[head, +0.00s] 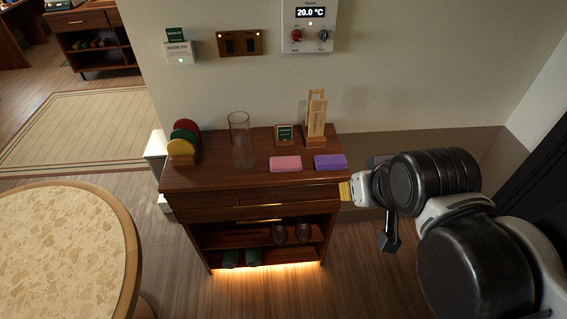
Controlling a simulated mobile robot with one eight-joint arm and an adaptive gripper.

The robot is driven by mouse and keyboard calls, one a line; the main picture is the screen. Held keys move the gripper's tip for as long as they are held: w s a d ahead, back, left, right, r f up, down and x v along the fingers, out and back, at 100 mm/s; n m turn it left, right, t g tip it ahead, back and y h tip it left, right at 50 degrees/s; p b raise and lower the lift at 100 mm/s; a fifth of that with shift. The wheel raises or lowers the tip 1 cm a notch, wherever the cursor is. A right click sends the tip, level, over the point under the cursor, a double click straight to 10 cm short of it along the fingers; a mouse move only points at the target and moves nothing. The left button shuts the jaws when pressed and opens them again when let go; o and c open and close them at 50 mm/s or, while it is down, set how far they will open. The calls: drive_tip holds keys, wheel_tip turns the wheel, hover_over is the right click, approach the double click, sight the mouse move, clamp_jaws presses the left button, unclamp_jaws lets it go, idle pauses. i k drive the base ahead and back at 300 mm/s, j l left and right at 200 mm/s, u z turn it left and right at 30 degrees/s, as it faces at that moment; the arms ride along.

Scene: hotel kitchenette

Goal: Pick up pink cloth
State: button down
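The pink cloth (285,164) is a small, flat folded rectangle. It lies on top of the dark wooden cabinet (225,177), near its front edge. A purple cloth (330,162) of similar size lies just to its right. My gripper (384,243) hangs at the right of the cabinet, apart from both cloths, with a dark finger pointing down. Its fingertips are small and partly hidden by my arm, so I cannot see whether it is open or shut.
A clear glass cylinder (241,140) stands left of the pink cloth, with coloured discs (183,142) further left. A small framed sign (284,136) and a wooden stand (316,119) are behind. A round table (62,250) is at the left. Floor shows between table and cabinet.

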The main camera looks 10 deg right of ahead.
sight(285, 164)
drive_tip(key=z, duration=4.9)
drive_tip(key=u, duration=5.15)
drive_tip(key=i+l+u, duration=0.3)
drive_tip(key=l, duration=0.35)
drive_tip(key=i+l+u, duration=0.15)
drive_tip(key=l, duration=0.2)
drive_tip(key=i+l+u, duration=0.2)
drive_tip(key=l, duration=0.15)
drive_tip(key=l+u, duration=0.15)
drive_tip(key=l, duration=0.2)
drive_tip(key=i+l+u, duration=0.15)
drive_tip(key=l, duration=0.25)
